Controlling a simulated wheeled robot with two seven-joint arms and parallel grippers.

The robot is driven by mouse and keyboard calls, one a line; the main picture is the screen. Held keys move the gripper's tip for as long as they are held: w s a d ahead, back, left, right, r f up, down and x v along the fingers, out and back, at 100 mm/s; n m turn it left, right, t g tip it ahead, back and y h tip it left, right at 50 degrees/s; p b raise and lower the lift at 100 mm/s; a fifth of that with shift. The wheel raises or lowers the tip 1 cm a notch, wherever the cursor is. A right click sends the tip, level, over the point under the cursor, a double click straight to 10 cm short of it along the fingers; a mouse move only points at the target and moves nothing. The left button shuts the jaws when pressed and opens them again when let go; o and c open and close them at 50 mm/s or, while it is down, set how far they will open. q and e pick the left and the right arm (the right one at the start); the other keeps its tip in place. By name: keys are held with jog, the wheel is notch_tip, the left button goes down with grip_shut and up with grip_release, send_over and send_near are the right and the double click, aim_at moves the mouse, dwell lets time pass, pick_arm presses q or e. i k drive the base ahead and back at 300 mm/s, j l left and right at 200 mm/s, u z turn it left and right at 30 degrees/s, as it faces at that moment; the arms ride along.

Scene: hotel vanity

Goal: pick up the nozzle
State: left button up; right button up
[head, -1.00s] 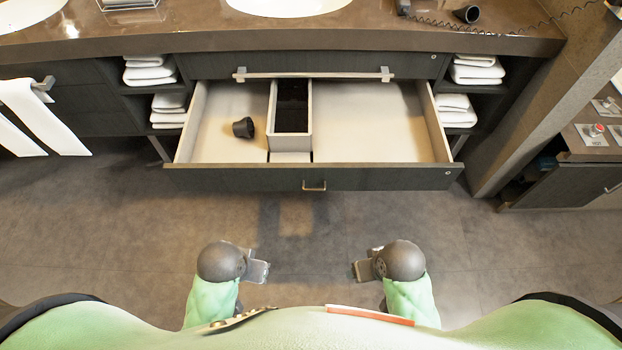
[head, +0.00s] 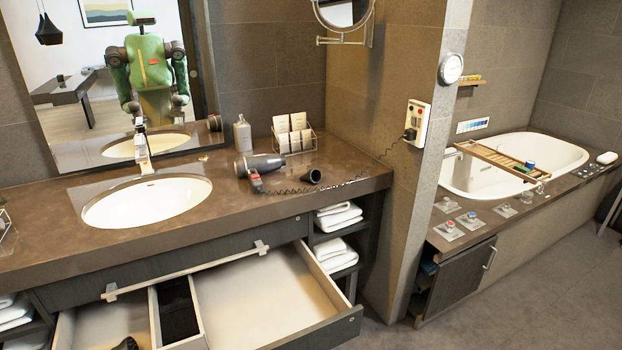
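A black cone-shaped nozzle (head: 312,176) lies on its side on the brown counter, right of the hair dryer (head: 262,163). A second dark nozzle-like piece (head: 126,344) is in the left part of the open drawer, cut off by the bottom edge of the head view. I cannot tell which of the two the task means. Neither of my grippers is directly in view. My body shows only as a reflection in the mirror, where the grippers are too small to read.
The drawer (head: 268,298) stands open below the counter (head: 235,208), with a dark-lined divider box (head: 178,312). A coiled cord runs from the dryer to the wall socket (head: 411,122). A sink (head: 147,202), a wire card rack (head: 294,138) and a bottle (head: 242,134) are nearby.

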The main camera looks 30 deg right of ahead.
aim_at(312, 176)
jog(key=z, duration=0.75)
